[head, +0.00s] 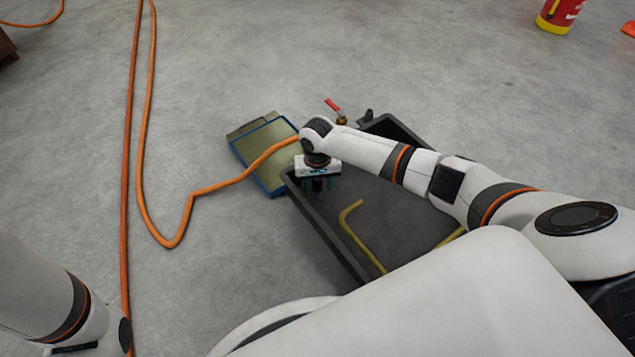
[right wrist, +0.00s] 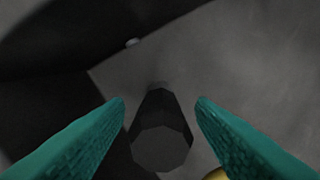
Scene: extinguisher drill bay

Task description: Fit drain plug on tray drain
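A gap shows between the piece and each finger. In the head view the dark piece (head: 317,185) shows between the fingers; whether it touches the tray floor I cannot tell. I cannot make out the drain opening. My left gripper is out of view.
A yellow bent rod (head: 350,225) lies in the tray. A blue-edged, olive-topped panel (head: 262,145) lies beside it. An orange hose (head: 190,205) runs across the floor at left. A red and yellow extinguisher (head: 558,15) stands far right.

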